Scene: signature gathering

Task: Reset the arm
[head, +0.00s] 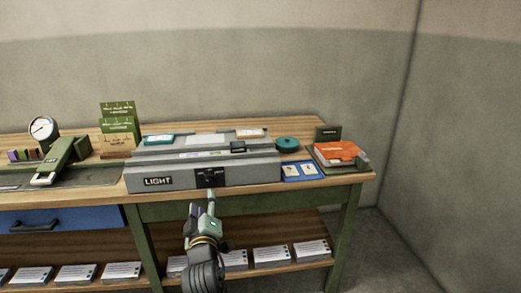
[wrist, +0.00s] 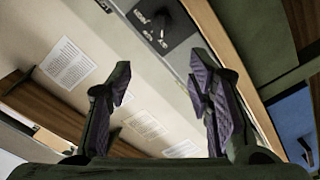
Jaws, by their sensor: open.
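My gripper (head: 203,213) is in front of the table's front edge, just below the switch panel (head: 210,178) of the grey light box marked LIGHT (head: 225,178). In the wrist view my gripper (wrist: 161,90) has its two dark purple fingers spread wide, with nothing between them. The switch panel (wrist: 163,27) shows beyond the fingertips, with a small dark knob on it. The gripper looks apart from the box, though the exact gap is hard to tell.
The wooden table (head: 350,179) has a blue drawer (head: 60,219) at left and a lower shelf with several paper stacks (head: 272,255). A gauge (head: 42,129), green cards (head: 118,125), a teal disc (head: 287,143) and an orange book (head: 338,151) stand on top. Floor at right is clear.

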